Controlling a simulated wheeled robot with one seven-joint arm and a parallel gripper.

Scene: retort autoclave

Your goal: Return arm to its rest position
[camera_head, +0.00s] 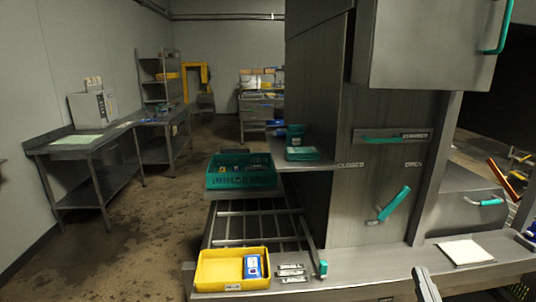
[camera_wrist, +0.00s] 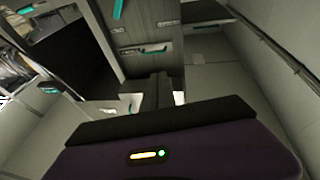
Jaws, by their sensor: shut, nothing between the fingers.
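My gripper (camera_wrist: 160,82) shows in the wrist view as two dark fingers side by side, shut with nothing between them. Its dark purple housing with a small lit indicator fills the bottom of that view. The fingers point toward the grey metal cabinet front with teal handles, clear of any object that I can make out. In the head view only a grey piece at the bottom edge shows, perhaps part of my arm; the rest of the arm is out of that view.
The steel machine (camera_head: 345,210) with a teal lever (camera_head: 394,203) fills the right. A yellow bin (camera_head: 217,270) holds a blue-and-white item (camera_head: 252,267) on the front ledge. A teal crate (camera_head: 240,182) stands behind it. A steel table (camera_head: 82,148) lines the left wall; floor between is open.

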